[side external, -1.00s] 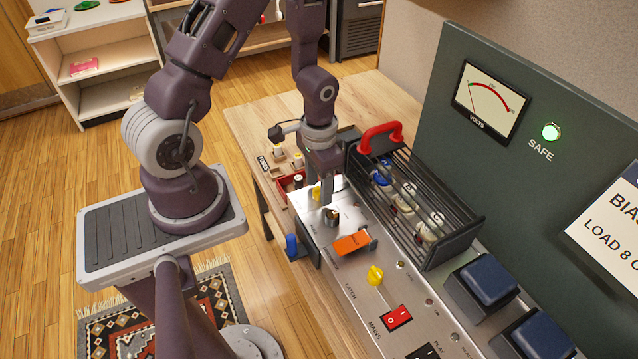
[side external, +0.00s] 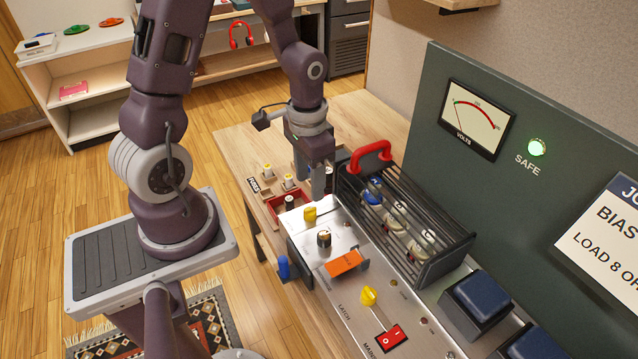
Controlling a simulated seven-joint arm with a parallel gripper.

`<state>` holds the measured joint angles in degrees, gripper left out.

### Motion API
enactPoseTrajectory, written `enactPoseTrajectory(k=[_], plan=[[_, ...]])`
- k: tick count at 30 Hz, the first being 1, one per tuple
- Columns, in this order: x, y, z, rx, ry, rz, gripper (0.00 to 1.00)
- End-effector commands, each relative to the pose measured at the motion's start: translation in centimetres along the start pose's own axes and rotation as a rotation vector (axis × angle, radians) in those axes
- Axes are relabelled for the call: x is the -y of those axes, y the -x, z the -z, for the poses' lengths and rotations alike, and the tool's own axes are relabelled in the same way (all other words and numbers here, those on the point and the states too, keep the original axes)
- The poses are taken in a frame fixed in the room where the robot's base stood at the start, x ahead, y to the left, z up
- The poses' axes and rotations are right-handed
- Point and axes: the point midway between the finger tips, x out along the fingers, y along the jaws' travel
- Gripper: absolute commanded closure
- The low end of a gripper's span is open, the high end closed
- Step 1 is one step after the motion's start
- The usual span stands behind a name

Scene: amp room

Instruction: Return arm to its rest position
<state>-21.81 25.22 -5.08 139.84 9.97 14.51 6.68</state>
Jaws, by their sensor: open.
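My gripper (side external: 318,192) points down at the far end of the amp's metal panel (side external: 346,214), beside the tube cage (side external: 405,212). Its jaws are open.
The cage has a red handle (side external: 371,155) and holds tubes. The panel carries an orange cover (side external: 343,263), yellow knobs (side external: 368,296) and a red switch (side external: 391,338). A red tray (side external: 285,207) lies near my gripper. The green SAFE lamp (side external: 537,147) is lit.

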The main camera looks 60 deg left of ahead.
Motion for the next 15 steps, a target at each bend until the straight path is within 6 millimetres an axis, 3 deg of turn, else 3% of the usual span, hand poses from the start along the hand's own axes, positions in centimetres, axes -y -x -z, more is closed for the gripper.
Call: enactPoseTrajectory(k=[2,5,9,12,15], plan=[[-0.4,2.9,0.4,-0.051,-0.005,0.030,0.52],[-1.8,8.7,-0.2,-0.152,-0.004,0.071,0.52],[-4.6,15.9,-3.6,-0.306,-0.001,0.072,0.52],[-6.2,19.1,-6.7,-0.396,-0.004,0.041,0.52],[-7.2,20.6,-9.1,-0.453,-0.010,0.009,0.52]])
